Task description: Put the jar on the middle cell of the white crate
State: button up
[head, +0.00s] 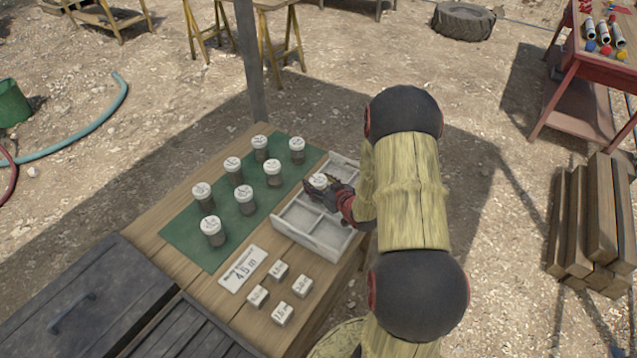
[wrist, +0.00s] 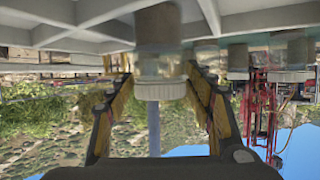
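The jar (wrist: 160,62), with a white lid and brown matter inside, is between the two fingers of my gripper (wrist: 159,82) in the upside-down wrist view. The fingers lie close against both sides near its lid, and I take them as shut on it. In the head view its white lid (head: 320,181) shows at my gripper (head: 334,192), upright over the white crate (head: 283,233). The crate has several open cells; the nearer ones look empty. My gripper and arm hide part of its far right side. I cannot tell whether the jar's base touches the crate.
Several similar jars (head: 245,200) stand on a green mat (head: 185,238) left of the crate. A white sign (head: 243,269) and several small white labelled blocks (head: 282,313) lie nearer on the wooden table (head: 155,222). A dark lidded box (head: 70,300) is at the lower left.

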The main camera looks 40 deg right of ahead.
jog(key=shift+o, duration=0.7)
jog(key=shift+r, duration=0.25)
jog(key=p+v, duration=0.3)
jog(key=v, duration=0.9)
jog(key=w+a+r+n+g+h, duration=0.1)
jog(key=a+r+g, duration=0.15)
jog(key=r, duration=0.55)
jog(key=w+a+r+g+h, duration=0.15)
jog(key=a+r, duration=0.25)
jog(key=r, duration=0.4)
jog(key=s+a+r+g+y, duration=0.1)
jog(key=s+a+r+y, duration=0.1)
jog(key=s+a+r, duration=0.3)
jog(key=s+a+r+g+y, duration=0.2)
jog(key=s+a+r, duration=0.4)
jog(key=s+a, duration=0.8)
jog(key=shift+s+a+n+g, duration=0.3)
jog(key=shift+a, duration=0.15)
